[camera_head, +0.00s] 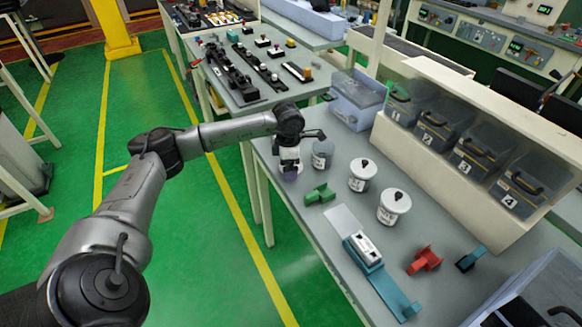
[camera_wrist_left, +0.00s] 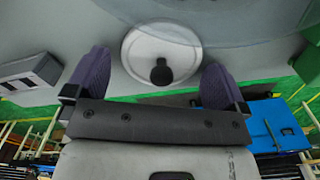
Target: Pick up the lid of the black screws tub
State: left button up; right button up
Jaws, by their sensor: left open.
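A white round lid with a black knob (camera_wrist_left: 160,50) lies between my left gripper's purple fingers in the left wrist view, apart from both. In the head view, my left gripper (camera_head: 290,170) points down at the table's far left edge and hides most of this lid. The left gripper (camera_wrist_left: 155,85) is open and empty. A clear grey tub without a lid (camera_head: 322,154) stands just right of the gripper. Two more tubs wear white lids with black knobs: one tub (camera_head: 362,175) and a nearer one (camera_head: 393,208). Their labels are too small to read. My right gripper is not in view.
A green clip (camera_head: 320,195), a teal fixture with a white part (camera_head: 364,250), a red clip (camera_head: 425,261) and a teal-black clip (camera_head: 470,258) lie on the table. Numbered bins (camera_head: 435,130) line the back. A clear box (camera_head: 356,103) stands behind the open tub.

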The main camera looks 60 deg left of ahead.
pick_arm(q)
jog(key=c, duration=0.8)
jog(key=shift+r, duration=0.15)
